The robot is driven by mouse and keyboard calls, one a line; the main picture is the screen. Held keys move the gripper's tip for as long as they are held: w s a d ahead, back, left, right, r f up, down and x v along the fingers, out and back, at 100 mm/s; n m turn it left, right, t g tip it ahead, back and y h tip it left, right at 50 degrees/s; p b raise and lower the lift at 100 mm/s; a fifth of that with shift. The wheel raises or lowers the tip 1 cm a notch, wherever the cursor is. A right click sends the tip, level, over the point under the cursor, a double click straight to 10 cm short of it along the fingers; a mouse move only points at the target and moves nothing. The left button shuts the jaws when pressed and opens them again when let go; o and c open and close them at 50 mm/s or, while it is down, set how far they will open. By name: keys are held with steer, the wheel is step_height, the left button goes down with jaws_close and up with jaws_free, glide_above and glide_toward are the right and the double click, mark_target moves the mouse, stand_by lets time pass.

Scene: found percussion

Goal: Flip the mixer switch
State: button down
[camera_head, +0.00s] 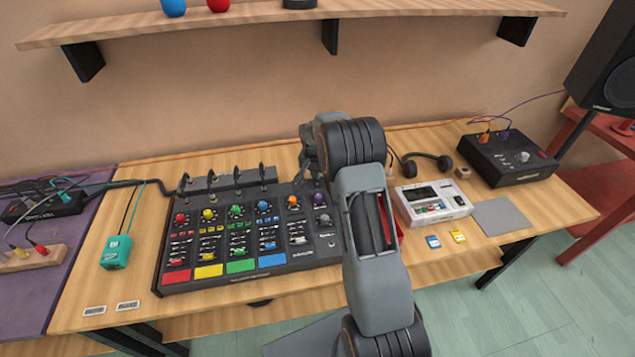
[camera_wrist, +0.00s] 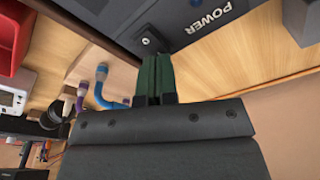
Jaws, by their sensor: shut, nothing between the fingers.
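The mixer (camera_head: 222,282) is a dark console on the wooden table, with coloured knobs, faders and red, yellow, green and blue pads. In the wrist view a dark panel (camera_wrist: 180,28) marked POWER, which looks like part of the mixer, carries a small switch-like fitting (camera_wrist: 149,42). My gripper (camera_wrist: 157,60) is shut and empty, its dark green fingertips close to that fitting. I cannot tell whether they touch it or which way it is set. In the head view my arm covers the mixer's right end and the fingertips are hidden.
Headphones (camera_head: 428,162), a white sampler (camera_head: 433,203) and a black box (camera_head: 508,158) stand to the right. A teal box (camera_head: 116,252) is at the left. Purple and blue cables (camera_wrist: 103,88) show near my fingers. A shelf (camera_head: 270,14) runs above the table.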

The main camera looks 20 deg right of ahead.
steer(key=shift+f+b, duration=0.45)
steer(key=shift+f, duration=0.15)
steer(key=shift+r, duration=0.1)
stand_by(0.3)
steer(key=shift+r+p, duration=1.9)
steer(key=shift+r, duration=1.55)
